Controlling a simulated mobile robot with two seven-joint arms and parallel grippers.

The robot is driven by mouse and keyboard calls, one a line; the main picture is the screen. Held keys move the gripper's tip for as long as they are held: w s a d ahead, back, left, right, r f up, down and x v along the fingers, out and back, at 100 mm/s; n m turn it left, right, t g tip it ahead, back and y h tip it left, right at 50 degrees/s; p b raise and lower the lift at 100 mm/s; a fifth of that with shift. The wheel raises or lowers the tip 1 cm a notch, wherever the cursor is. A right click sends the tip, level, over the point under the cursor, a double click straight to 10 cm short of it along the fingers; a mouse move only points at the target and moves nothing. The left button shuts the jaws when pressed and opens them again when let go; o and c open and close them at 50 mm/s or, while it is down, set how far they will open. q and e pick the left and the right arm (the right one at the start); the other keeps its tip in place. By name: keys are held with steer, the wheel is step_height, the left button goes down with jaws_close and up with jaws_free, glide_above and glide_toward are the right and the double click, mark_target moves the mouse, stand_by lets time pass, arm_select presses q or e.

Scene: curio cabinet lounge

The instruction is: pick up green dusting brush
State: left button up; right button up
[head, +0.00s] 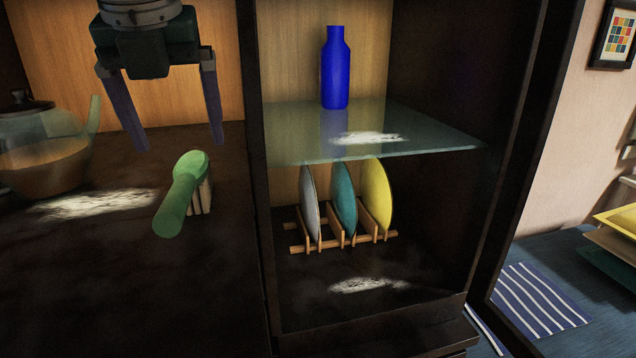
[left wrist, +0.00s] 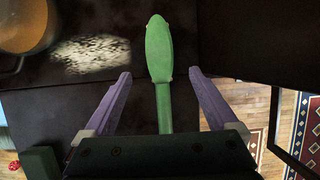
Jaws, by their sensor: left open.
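The green dusting brush (head: 180,195) lies on the dark surface left of the cabinet divider, its pale bristles (head: 202,196) showing on its right side. My left gripper (head: 180,146) is open and empty, pointing down above the brush in the head view. In the left wrist view, the brush (left wrist: 158,50) runs lengthwise along the middle, its narrower part passing between the open fingers of the left gripper (left wrist: 160,74). Neither finger visibly touches it; the height gap is hard to judge. My right gripper is in neither view.
A glass teapot (head: 45,150) stands at the left. White dust patches lie on the dark surface (head: 95,203), the glass shelf (head: 440,142) and the cabinet floor. A blue bottle (head: 335,75) stands on the shelf; a wooden rack (head: 300,249) with three plates is below. A dark divider (head: 258,230) rises right of the brush.

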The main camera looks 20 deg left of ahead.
mark_target(190, 165)
arm_select(q)
steer(key=shift+w+a+f, duration=0.1)
steer(key=shift+a+f, duration=0.1)
steer(key=shift+f, duration=0.2)
steer(key=p+x, duration=0.1)
steer(key=x, duration=0.5)
steer(key=shift+w, duration=0.2)
steer(key=shift+c, duration=0.3)
jaws_close()
